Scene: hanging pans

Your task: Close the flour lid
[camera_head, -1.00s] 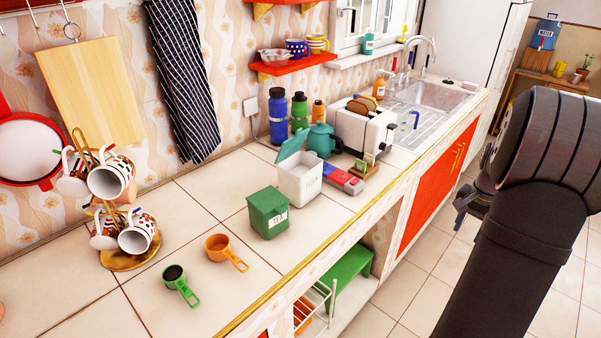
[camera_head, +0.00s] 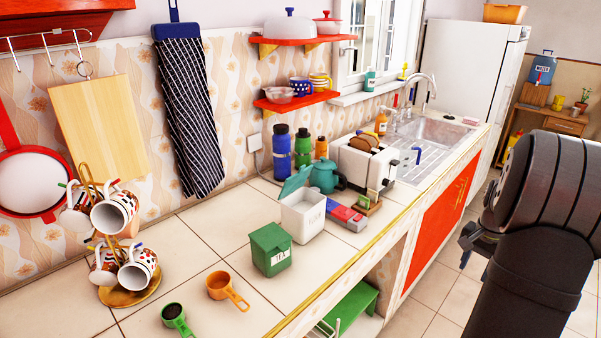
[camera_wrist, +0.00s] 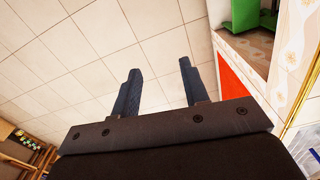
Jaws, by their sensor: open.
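A white canister (camera_head: 302,222) stands on the tiled counter, behind and right of a green box; its label is too small to read. Its teal lid (camera_head: 296,181) is tilted up, open, at the back left of the canister. My gripper (camera_wrist: 158,70) is open and empty in the wrist view, with its two dark fingers apart over the floor. In the head view my gripper (camera_head: 467,241) is at the right, beyond the counter's front edge and well away from the canister. The wrist view does not show the canister or lid.
The closed green box (camera_head: 270,250), labelled tea, stands in front of the canister. A teal teapot (camera_head: 322,177) and a toaster (camera_head: 365,165) are behind it. A red and grey box (camera_head: 345,215) lies to its right. A mug tree (camera_head: 125,295) and two measuring scoops are nearer left.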

